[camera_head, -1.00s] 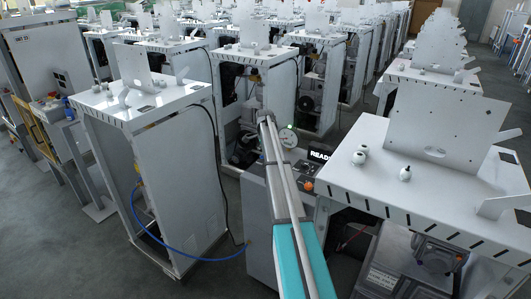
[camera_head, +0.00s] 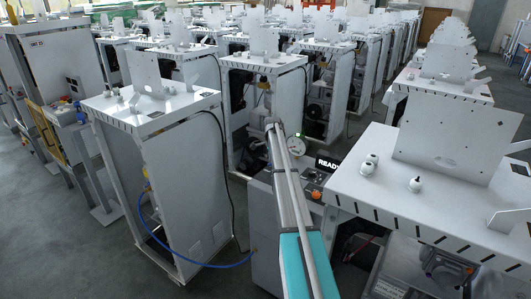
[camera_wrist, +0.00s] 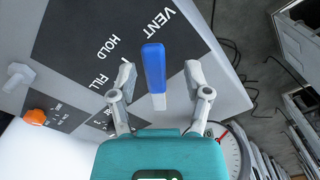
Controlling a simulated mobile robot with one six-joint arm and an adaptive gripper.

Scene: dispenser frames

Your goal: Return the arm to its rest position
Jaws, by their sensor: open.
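My gripper (camera_wrist: 160,78) is open in the wrist view, with its teal body at the bottom edge. A blue lever handle (camera_wrist: 154,68) shows between the two fingers, with a gap on either side. The handle sits over a dark panel (camera_wrist: 85,40) lettered VENT, HOLD and FILL, and its upper end points toward VENT. In the head view, my arm (camera_head: 287,190) stretches from the bottom edge up to a grey cabinet. I cannot make out the fingers or the handle there.
A round gauge (camera_head: 297,145) is close beside the end of my arm; it also shows in the wrist view (camera_wrist: 230,150). A lit READY display (camera_head: 328,163) and an orange knob (camera_head: 316,195) are to the right. White frames (camera_head: 175,190) stand close on both sides. Grey floor is open at left.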

